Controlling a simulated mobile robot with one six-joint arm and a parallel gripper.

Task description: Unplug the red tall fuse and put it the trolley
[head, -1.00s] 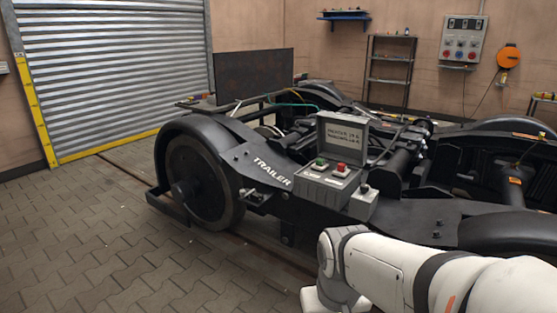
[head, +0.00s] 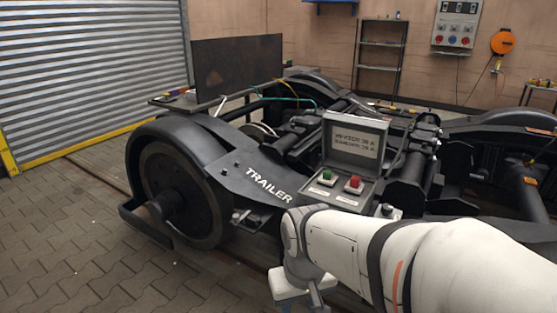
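An open grey box (head: 352,150) with a raised, labelled lid sits on the black bogie frame. In it, a red fuse (head: 354,184) stands on a light base, to the right of a green one (head: 326,177). Both appear plugged in; their heights are hard to compare. My white arm reaches in from the lower right, in front of the bogie. The end of my gripper (head: 314,294) is at the bottom edge, below and apart from the box; its fingers cannot be made out. No trolley can be clearly identified.
The bogie marked TRAILER (head: 225,170) fills the middle, with a large wheel (head: 180,195) at left. A dark flat top (head: 205,103) with small items and an upright panel (head: 235,70) stands behind it. Paved floor (head: 60,220) at left is clear. A shelf rack (head: 380,55) stands at the back wall.

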